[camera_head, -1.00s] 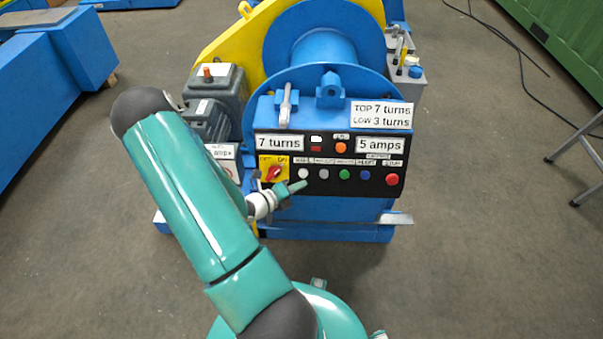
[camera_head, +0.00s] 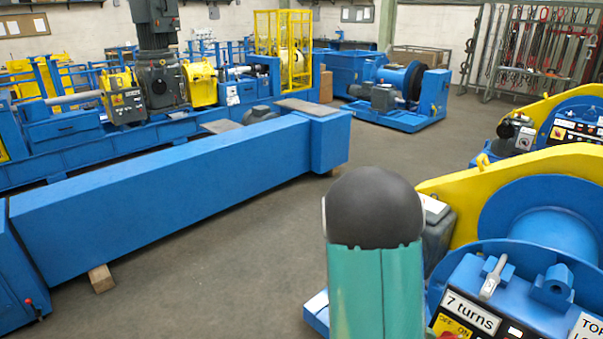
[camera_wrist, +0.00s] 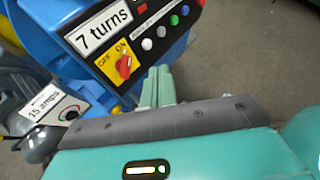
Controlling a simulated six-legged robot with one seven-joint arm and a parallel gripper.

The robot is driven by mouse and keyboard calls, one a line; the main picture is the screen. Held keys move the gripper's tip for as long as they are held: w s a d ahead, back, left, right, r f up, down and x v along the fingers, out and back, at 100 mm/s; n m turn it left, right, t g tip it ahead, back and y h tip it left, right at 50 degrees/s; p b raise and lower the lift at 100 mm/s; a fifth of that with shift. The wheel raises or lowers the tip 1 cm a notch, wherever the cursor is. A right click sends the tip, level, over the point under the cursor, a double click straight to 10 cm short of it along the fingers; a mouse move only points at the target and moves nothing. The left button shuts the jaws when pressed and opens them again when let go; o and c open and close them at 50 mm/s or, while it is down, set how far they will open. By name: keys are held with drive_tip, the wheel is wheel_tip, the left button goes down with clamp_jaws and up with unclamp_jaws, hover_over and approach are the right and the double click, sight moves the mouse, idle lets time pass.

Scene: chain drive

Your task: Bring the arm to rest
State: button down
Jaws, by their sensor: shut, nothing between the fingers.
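My gripper (camera_wrist: 158,88) shows in the wrist view with its two green fingers side by side, shut and empty. It is in front of the lower part of the control panel (camera_wrist: 112,60), right of the red rotary switch (camera_wrist: 124,66); the exact gap cannot be told. In the head view, my arm (camera_head: 376,270) stands raised at the bottom centre with its dark rounded joint on top. The gripper is outside that view. The blue winch (camera_head: 550,230) with its panel is at the lower right, partly cut off.
Another blue winch (camera_head: 400,90) is farther back. Grey floor (camera_head: 240,240) is clear between beam and arm.

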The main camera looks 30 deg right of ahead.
drive_tip(key=w+a+r+m+t+y, duration=0.2)
drive_tip(key=w+a+r+m+t, duration=0.15)
drive_tip(key=a+r, duration=0.4)
drive_tip(key=w+a+r+m+t+y, duration=0.25)
drive_tip(key=w+a+r+m, duration=0.2)
drive_tip(key=a, duration=0.65)
drive_tip(key=a+r+m+t+y, duration=0.2)
drive_tip(key=a+r, duration=0.3)
drive_tip(key=a, duration=0.3)
drive_tip(key=s+a+r+m+t+y, duration=0.1)
drive_tip(key=a+r+m+t+y, duration=0.1)
drive_tip(key=a+r+t, duration=0.3)
drive_tip(key=a+m, duration=0.1)
drive_tip(key=a, duration=0.3)
drive_tip(key=shift+r+y, duration=0.2)
drive_tip(key=shift+y, duration=0.15)
drive_tip(key=shift+s+d, duration=0.1)
drive_tip(key=shift+d, duration=0.15)
